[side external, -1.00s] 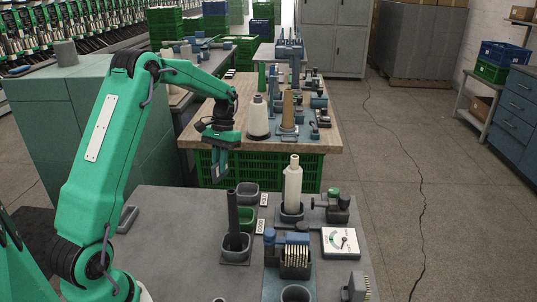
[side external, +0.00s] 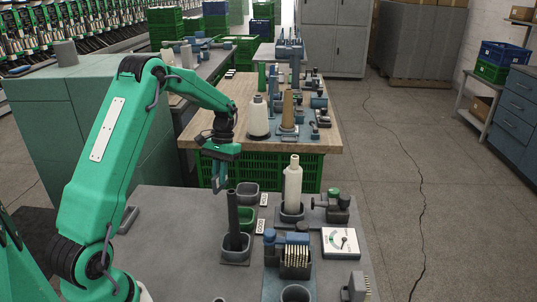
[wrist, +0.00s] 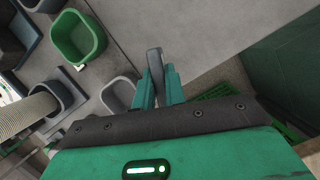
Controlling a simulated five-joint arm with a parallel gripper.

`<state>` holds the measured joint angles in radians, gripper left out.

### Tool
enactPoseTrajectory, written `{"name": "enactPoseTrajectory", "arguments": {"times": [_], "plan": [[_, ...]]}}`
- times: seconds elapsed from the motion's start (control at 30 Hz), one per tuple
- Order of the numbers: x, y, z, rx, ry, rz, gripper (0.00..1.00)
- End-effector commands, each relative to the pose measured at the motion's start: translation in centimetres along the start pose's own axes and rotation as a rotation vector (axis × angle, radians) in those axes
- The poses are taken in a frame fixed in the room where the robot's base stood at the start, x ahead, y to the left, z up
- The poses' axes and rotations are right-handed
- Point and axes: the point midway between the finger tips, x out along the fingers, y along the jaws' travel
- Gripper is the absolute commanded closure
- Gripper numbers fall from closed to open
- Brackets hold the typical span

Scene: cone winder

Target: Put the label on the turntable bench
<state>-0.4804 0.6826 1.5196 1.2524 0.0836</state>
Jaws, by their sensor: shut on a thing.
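A turntable cannot be clearly made out on either bench. Small white marked cards (side external: 261,226) lie beside the bins.
A grey bin (side external: 247,188), a green bin (wrist: 78,37) and a dark rod in a cup (side external: 234,222) stand close by. A white cone (side external: 293,188) and a dial plate (side external: 341,242) are farther right. Behind is a wooden bench (side external: 195,133) above green crates. The bench's left part is mostly clear.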

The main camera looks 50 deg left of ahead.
Motion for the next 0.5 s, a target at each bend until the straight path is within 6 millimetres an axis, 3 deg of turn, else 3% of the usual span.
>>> {"name": "enactPoseTrajectory", "arguments": {"times": [0.5], "plan": [[2.6, -0.1, -0.8, 0.0, -0.001, 0.0, 1.0]]}}
